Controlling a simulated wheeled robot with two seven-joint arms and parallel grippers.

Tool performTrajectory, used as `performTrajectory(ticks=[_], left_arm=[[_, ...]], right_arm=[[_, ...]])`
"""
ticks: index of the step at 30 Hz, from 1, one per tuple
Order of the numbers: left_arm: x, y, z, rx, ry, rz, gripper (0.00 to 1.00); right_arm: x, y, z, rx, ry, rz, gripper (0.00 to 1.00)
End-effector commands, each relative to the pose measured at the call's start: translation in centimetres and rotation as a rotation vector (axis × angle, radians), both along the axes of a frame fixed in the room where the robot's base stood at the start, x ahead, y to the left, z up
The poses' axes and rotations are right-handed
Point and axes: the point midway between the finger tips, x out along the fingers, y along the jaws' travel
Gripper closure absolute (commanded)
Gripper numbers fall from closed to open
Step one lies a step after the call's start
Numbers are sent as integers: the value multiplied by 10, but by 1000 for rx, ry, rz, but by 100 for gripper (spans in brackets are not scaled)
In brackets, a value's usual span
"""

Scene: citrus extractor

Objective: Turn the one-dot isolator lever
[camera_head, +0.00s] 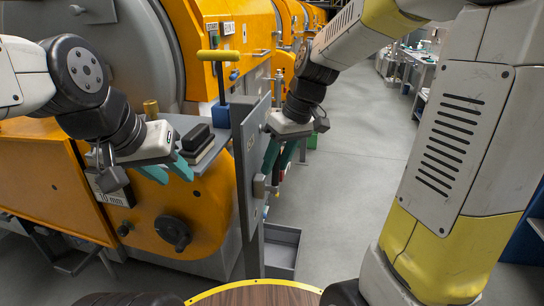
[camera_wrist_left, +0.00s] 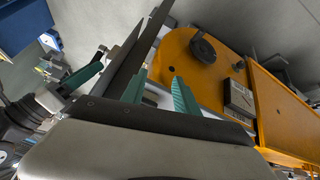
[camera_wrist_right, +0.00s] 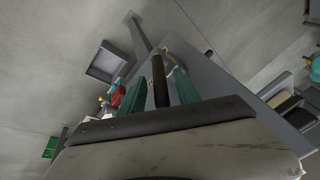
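A grey upright panel (camera_head: 248,165) stands on a post in the middle of the head view, seen nearly edge-on. In the right wrist view, a black-handled lever (camera_wrist_right: 159,82) stands out beside the grey panel (camera_wrist_right: 215,75), between the fingers of my right gripper (camera_wrist_right: 162,80). Gaps show on both sides of the handle, so the fingers are open around it. A red handle (camera_wrist_right: 118,97) lies just left of the left finger. I cannot make out dot marks on either. In the head view, my right gripper (camera_head: 280,157) is at the panel's right side. My left gripper (camera_head: 168,174) is open and empty, left of the panel.
The orange machine (camera_head: 190,225) with a black knob (camera_head: 173,233) is below and behind my left gripper. A yellow T-handle (camera_head: 219,55) rises behind the panel. A grey bin (camera_head: 282,250) stands on the floor near the post. The floor to the right is clear.

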Motion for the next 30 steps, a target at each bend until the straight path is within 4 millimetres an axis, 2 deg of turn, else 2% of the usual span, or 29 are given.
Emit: performTrajectory(ticks=[5, 8, 15, 21, 30], left_arm=[[0, 0, 0, 0, 0, 0, 64], [0, 0, 0, 0, 0, 0, 64], [0, 0, 0, 0, 0, 0, 64], [0, 0, 0, 0, 0, 0, 64], [0, 0, 0, 0, 0, 0, 64]], right_arm=[[0, 0, 1, 0, 0, 1, 61], [0, -3, 9, 1, -3, 0, 61], [-3, -16, 48, 1, -4, -1, 61], [-5, -23, 70, 0, -1, 0, 61], [-6, -24, 74, 0, 0, 0, 61]])
